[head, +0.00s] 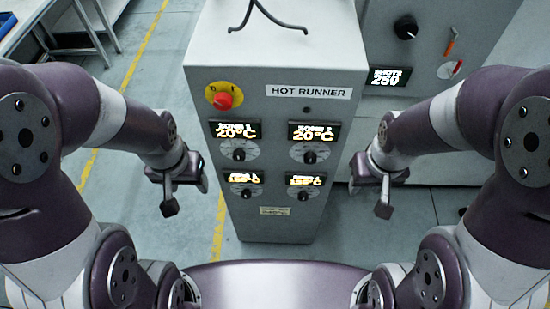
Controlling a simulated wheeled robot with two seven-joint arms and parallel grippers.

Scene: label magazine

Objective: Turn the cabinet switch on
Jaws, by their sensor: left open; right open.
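The grey cabinet (276,107) labelled HOT RUNNER stands in the middle of the head view. Its switch is a red knob (224,100) on a round yellow plate, at the upper left of the front panel. The small marks on the plate are too blurred to read surely, and I cannot tell the knob's setting. My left gripper (170,208) is open and empty, left of the cabinet and below the switch in the picture. My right gripper (383,210) is open and empty, right of the cabinet. Neither touches the switch.
Below the switch are several lit displays (235,130) with dark dials (310,157). A dark cable (265,20) lies on the cabinet top. A larger grey machine (430,55) stands behind right. A table (30,28) is far left. The floor left of the cabinet is clear.

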